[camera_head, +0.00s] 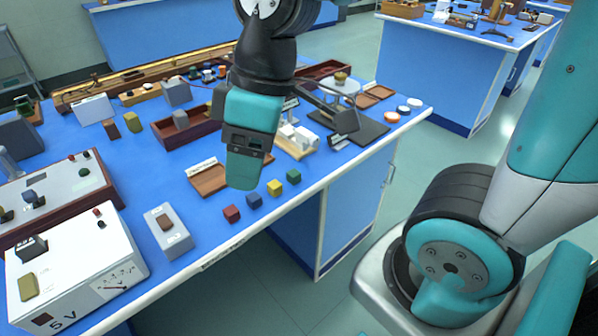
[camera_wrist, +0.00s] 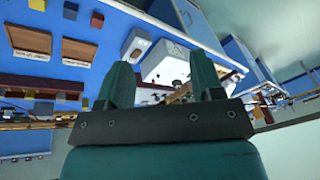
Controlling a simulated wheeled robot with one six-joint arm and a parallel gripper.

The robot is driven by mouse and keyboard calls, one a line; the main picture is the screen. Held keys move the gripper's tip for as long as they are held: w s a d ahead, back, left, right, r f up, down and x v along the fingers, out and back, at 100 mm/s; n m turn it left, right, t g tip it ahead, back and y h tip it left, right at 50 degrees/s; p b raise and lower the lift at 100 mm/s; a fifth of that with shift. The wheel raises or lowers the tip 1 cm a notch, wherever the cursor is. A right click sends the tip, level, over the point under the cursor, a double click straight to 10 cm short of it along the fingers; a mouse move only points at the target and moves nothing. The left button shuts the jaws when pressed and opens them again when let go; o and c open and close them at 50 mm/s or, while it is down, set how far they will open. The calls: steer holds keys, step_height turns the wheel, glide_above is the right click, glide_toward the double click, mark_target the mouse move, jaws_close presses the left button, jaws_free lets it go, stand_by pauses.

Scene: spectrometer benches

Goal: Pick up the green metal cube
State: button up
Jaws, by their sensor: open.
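The green metal cube (camera_head: 293,176) stands on the blue bench top near its front edge in the head view. It is the rightmost in a row with a yellow cube (camera_head: 274,187), a blue cube (camera_head: 253,200) and a red cube (camera_head: 231,214). My gripper (camera_head: 244,182) hangs to the left of the green cube, apart from it. In the wrist view my gripper (camera_wrist: 162,76) is open, with nothing between its fingers. The red (camera_wrist: 97,19), blue (camera_wrist: 70,10) and yellow (camera_wrist: 37,4) cubes show there at the upper left; I cannot see the green cube.
A brown labelled tray (camera_head: 207,182) lies behind the row. A grey box (camera_head: 168,231) and a white meter (camera_head: 75,270) stand at left. A balance-like device (camera_head: 296,138) and dark plate (camera_head: 366,136) lie behind right. The bench edge is close to the cubes.

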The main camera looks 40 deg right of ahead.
steer(key=w+d+f+n+h+b, duration=0.1)
steer(key=w+d+f+n+b, duration=0.2)
steer(key=w+d, duration=0.4)
steer(key=n+h+b, duration=0.1)
steer(key=n+h, duration=0.1)
steer(key=n, duration=0.4)
glide_above(291, 174)
steer(key=f, duration=1.6)
steer(key=shift+s+f, duration=0.2)
steer(key=shift+f, duration=0.1)
steer(key=shift+w+f, duration=0.15)
steer(key=shift+f, duration=3.05)
steer(key=shift+c, duration=0.2)
steer(key=c, duration=1)
